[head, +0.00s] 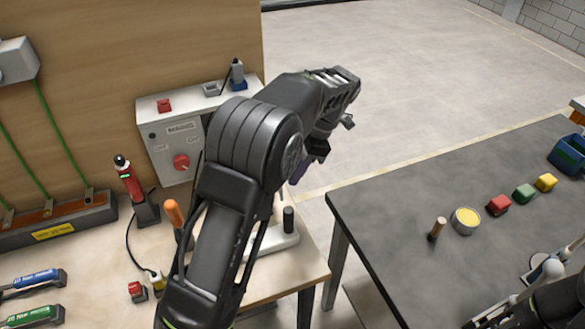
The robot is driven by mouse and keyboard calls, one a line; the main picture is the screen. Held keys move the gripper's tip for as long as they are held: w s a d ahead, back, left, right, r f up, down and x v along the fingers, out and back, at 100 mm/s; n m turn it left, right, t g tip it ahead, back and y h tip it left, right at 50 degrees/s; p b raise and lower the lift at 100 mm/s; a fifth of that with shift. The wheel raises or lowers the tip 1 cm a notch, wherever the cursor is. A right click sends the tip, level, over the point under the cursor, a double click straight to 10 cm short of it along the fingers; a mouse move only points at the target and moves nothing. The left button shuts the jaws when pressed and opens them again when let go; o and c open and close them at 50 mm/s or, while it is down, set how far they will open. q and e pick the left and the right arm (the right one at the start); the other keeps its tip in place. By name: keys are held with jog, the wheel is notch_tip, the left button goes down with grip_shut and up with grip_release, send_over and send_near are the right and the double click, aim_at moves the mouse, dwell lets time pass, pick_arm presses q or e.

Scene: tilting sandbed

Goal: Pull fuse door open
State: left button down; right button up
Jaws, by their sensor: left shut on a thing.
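A grey control box (165,150) with a red rotary knob and labels stands at the back of the wooden bench, against the board. The right part of its front is hidden behind my left arm, and I cannot make out a fuse door. My left gripper (306,165) points down, to the right of the box and partly behind my own elbow. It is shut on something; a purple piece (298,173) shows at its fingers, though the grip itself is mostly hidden. My right arm (560,303) shows at the bottom right corner; its fingers are not clear.
An orange-handled tool (174,213), a red handheld device (129,182) and a white stand (275,240) are on the bench near my left arm. A dark table (400,210) at the right bears colored blocks and a yellow-topped tin (465,221). Open floor lies behind.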

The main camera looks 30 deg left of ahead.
pick_arm(q)
jog(key=c, duration=1.2)
grip_release()
jog(key=shift+c, duration=0.2)
